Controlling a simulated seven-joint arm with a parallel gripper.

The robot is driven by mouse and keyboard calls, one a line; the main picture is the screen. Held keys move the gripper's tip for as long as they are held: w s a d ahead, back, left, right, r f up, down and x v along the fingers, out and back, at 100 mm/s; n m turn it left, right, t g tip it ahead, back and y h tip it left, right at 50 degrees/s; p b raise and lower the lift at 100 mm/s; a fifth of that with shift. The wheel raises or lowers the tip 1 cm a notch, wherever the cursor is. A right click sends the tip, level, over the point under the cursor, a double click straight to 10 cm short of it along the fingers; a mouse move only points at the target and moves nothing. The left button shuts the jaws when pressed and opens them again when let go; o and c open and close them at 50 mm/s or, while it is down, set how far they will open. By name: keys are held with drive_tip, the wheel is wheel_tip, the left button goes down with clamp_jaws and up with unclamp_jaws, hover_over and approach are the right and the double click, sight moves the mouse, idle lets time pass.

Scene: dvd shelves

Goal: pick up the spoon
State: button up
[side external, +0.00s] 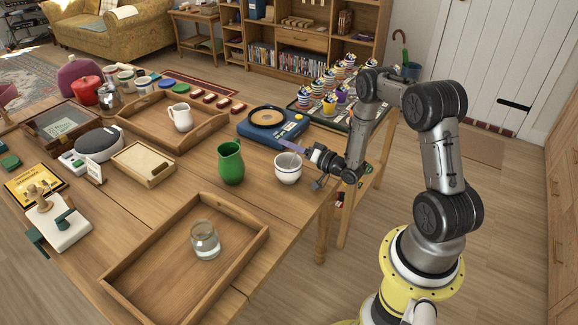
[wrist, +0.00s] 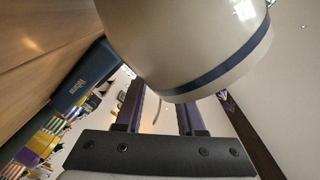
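I cannot make out a clear spoon in either view. A thin pale curved sliver (wrist: 158,110) shows between my fingers in the wrist view, too little to identify. A white cup (side external: 288,173) with a dark band stands near the table's right edge; its inside is mostly hidden. What looks like the same cup (wrist: 185,40) fills the top of the wrist view, very close to my fingers. My gripper (side external: 296,149) is beside and just behind the cup's rim, reaching in from the right. In the wrist view my gripper (wrist: 163,98) has its two fingers apart.
A green jug (side external: 231,163) stands left of the cup. A blue appliance with a round top (side external: 271,125) is behind it. A wooden tray (side external: 167,268) with a glass jar (side external: 205,240) lies in front. A side stand holds several patterned cups (side external: 330,103).

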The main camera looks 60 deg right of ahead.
clamp_jaws()
idle(1.4)
